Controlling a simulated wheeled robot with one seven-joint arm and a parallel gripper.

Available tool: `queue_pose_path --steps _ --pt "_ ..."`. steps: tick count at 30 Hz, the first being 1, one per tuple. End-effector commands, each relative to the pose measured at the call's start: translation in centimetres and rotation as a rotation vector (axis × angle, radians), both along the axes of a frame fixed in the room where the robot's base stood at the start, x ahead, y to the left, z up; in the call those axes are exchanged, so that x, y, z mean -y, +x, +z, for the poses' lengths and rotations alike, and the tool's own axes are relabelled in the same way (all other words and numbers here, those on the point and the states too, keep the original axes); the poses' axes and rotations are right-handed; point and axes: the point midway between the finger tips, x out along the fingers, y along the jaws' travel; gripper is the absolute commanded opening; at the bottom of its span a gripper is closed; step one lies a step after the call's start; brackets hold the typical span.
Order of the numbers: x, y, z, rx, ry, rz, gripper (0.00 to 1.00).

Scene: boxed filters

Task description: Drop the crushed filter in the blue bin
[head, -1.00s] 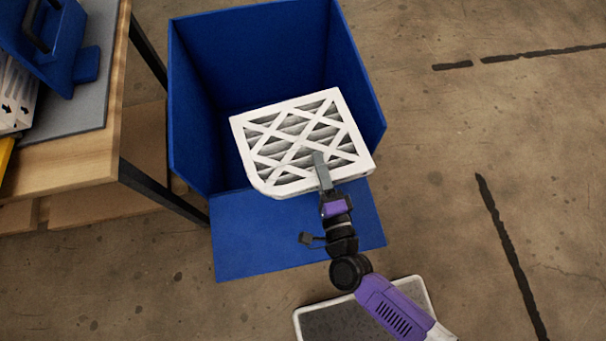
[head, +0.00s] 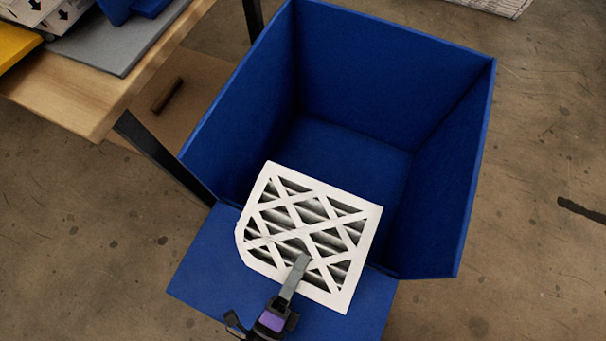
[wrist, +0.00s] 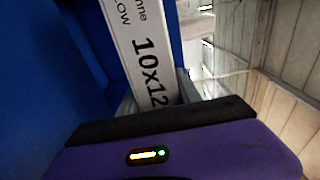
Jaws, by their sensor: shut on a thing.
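The white-framed filter (head: 350,215) with grey pleats is held by my gripper (head: 300,265). One corner of the filter, at its left side, looks cut or crushed. In the head view it lies over the front opening of the blue bin (head: 455,170), its far part over the bin floor and its near part over the lowered front flap. I cannot tell whether it touches the bin. The wrist view shows the filter's printed edge (wrist: 145,55) between my fingers, with the blue bin wall (wrist: 50,70) at left.
A wooden table (head: 75,95) stands at upper left with a grey mat (head: 120,45), a yellow thing (head: 15,45) and boxed filters (head: 40,12) on it. Its dark leg is close to the bin's left side.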

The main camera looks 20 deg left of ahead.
Motion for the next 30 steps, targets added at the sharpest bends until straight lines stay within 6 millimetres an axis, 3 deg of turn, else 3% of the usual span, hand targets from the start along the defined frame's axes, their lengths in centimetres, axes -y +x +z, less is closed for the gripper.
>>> queue_pose_path --steps 30 --pt "0.5 13.0 -2.2 0.002 0.001 -0.002 0.0"
